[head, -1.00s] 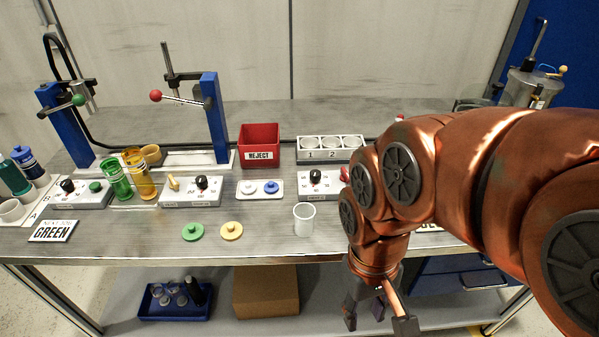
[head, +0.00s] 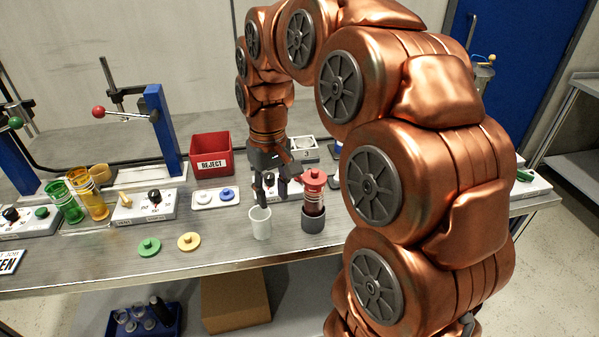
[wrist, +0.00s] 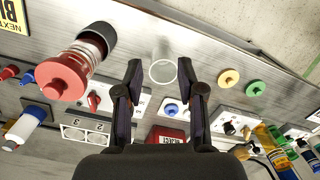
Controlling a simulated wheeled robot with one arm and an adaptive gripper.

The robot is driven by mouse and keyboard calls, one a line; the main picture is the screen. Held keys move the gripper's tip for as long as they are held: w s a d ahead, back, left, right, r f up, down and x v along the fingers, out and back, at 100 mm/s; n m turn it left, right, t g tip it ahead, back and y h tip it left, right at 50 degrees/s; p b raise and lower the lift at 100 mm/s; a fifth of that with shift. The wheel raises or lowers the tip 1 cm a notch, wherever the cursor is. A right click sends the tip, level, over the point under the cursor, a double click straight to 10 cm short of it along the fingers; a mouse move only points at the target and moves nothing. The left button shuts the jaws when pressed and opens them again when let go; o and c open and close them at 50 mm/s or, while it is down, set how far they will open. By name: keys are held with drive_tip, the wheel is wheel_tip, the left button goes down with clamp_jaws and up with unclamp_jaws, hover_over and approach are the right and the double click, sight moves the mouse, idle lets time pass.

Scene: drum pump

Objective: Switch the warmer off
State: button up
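My gripper (head: 271,188) points down over the bench, with its two dark fingers apart and nothing between them; it also shows open in the wrist view (wrist: 163,95). Below and behind it is a white control box (wrist: 143,103), mostly hidden by the fingers in the head view. A red knob or button (wrist: 93,98) shows on that side, left of the left finger. Another white control box (head: 146,208) with a black knob (head: 155,196) and a yellow lever stands further left. The box labels are too small to read, so I cannot tell which is the warmer.
A clear cup (head: 260,223) stands just in front of my gripper. A red-lidded jar (head: 314,200) stands close on its right. Green (head: 149,247) and yellow (head: 189,241) discs lie in front.

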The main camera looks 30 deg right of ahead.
drive_tip(key=w+d+f, duration=0.1)
drive_tip(key=w+d, duration=0.3)
drive_tip(key=d, duration=0.1)
drive_tip(key=w+d+f+m, duration=0.1)
drive_tip(key=w+d, duration=0.4)
drive_tip(key=d, duration=0.1)
drive_tip(key=w+d+f+m+b, duration=0.1)
drive_tip(key=w+d+f, duration=0.1)
drive_tip(key=w+d, duration=0.3)
drive_tip(key=shift+w+d+t, duration=0.15)
drive_tip(key=shift+d+t, duration=0.25)
drive_tip(key=shift+d, duration=0.05)
drive_tip(key=shift+f+p, duration=0.9)
drive_tip(key=shift+f, duration=3)
clamp_jaws()
